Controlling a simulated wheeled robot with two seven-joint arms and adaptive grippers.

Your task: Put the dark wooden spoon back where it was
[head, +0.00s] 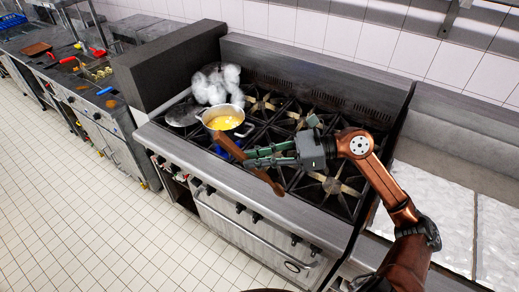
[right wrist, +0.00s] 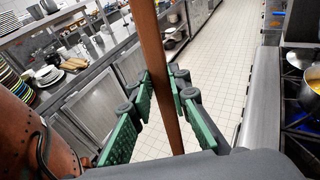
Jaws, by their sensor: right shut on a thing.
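The dark wooden spoon (head: 232,149) is held tilted above the front of the stove in the head view. One end is close to the pot in the picture and the other points toward the stove's front edge. My right gripper (head: 250,158) is shut on it around its middle. In the right wrist view the spoon (right wrist: 160,75) runs up between the green finger pads (right wrist: 158,100). A pot (head: 241,131) with yellow liquid stands on the left of the stove. My left gripper is in neither view.
The stove (head: 337,205) has several burner grates, with blue flame showing near the pot. White steam (head: 216,84) rises behind the pot beside a round grey lid (head: 183,115). A counter with utensils (head: 70,62) stands at left. The tiled floor (head: 80,200) is clear.

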